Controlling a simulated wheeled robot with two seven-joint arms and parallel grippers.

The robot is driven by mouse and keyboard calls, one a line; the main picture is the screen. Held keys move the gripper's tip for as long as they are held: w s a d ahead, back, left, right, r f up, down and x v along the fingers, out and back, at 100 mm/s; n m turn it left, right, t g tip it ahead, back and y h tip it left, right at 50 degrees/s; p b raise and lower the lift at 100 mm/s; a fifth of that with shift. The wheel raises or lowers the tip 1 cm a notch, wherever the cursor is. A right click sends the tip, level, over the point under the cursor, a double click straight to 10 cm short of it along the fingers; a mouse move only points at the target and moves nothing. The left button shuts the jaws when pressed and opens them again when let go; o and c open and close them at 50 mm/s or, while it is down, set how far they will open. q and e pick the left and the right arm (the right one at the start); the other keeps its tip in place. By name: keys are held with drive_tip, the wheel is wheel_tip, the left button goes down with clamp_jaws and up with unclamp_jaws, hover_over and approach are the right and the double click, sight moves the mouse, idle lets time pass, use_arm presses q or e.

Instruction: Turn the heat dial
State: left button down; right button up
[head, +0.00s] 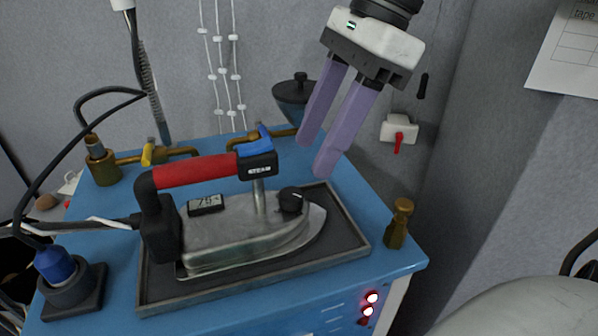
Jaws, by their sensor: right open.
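The steam iron (245,235) rests flat in a dark tray (345,250) on the blue table top, its pointed end to the right. It has a red handle with a black block marked STEAM and a blue lever. A small black dial (291,200) with a light mark sits on top of the iron near its pointed end. A small display (206,204) on the body is only partly legible. My right gripper (311,159) is open and empty, its two purple fingers pointing down above and behind the dial, apart from it. My left gripper is out of view.
A brass post (399,223) stands at the right corner of the table. Brass pipes with a yellow valve (147,153) run along the back. A blue plug-like fitting (56,265) sits at the left with black cables. A switch with a red lever (398,136) is on the wall.

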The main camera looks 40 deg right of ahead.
sight(293, 193)
drive_tip(key=x, duration=0.5)
drive_tip(key=shift+a+f, duration=0.1)
drive_tip(key=shift+f, duration=0.3)
drive_tip(key=shift+w+a+f, duration=0.2)
drive_tip(key=shift+f, duration=0.35)
